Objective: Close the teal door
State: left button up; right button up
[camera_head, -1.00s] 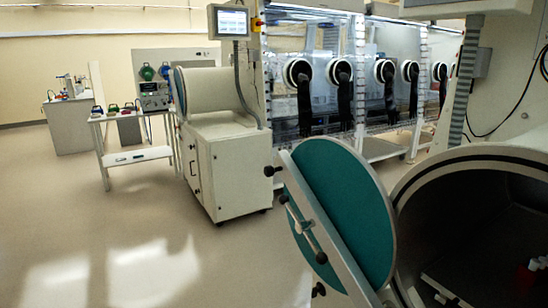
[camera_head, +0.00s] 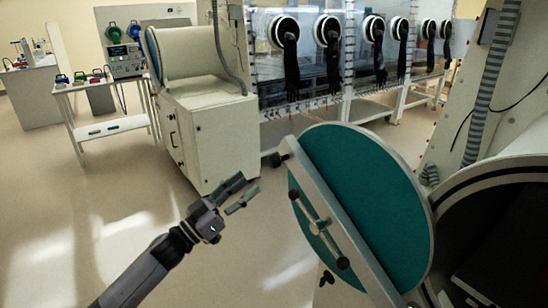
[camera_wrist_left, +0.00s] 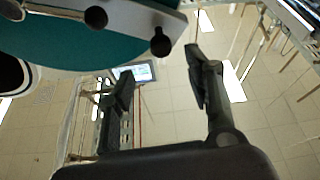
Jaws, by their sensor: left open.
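The teal door (camera_head: 375,190) is a round disc with a pale crossbar (camera_head: 312,185) and a dark-knobbed handle (camera_head: 325,238). It stands swung open to the left of the round chamber opening (camera_head: 505,235) at the right. My left gripper (camera_head: 243,193) is open and empty, left of the door and apart from it in the head view. In the left wrist view the open fingers (camera_wrist_left: 160,85) show below the door's teal face (camera_wrist_left: 75,38) and the crossbar's dark knobs (camera_wrist_left: 160,42). My right gripper is not in view.
A white cabinet (camera_head: 205,130) with a drum-shaped chamber stands behind. A row of glove ports (camera_head: 327,32) runs along the back. A small white table (camera_head: 100,130) with instruments is at the left.

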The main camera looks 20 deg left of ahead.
aim_at(270, 165)
pick_arm(q)
jog(key=p+x, duration=0.2)
jog(key=x, duration=0.7)
jog(key=shift+w+d+r, duration=0.15)
jog(key=shift+w, duration=0.05)
jog(key=shift+w+d, duration=0.2)
jog(key=shift+w, duration=0.15)
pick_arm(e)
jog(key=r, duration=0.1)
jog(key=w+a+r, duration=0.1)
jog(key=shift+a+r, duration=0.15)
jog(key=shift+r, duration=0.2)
pick_arm(q)
jog(key=c, duration=0.5)
grip_shut()
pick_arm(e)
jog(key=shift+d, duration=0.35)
pick_arm(q)
jog(key=shift+r, duration=0.1)
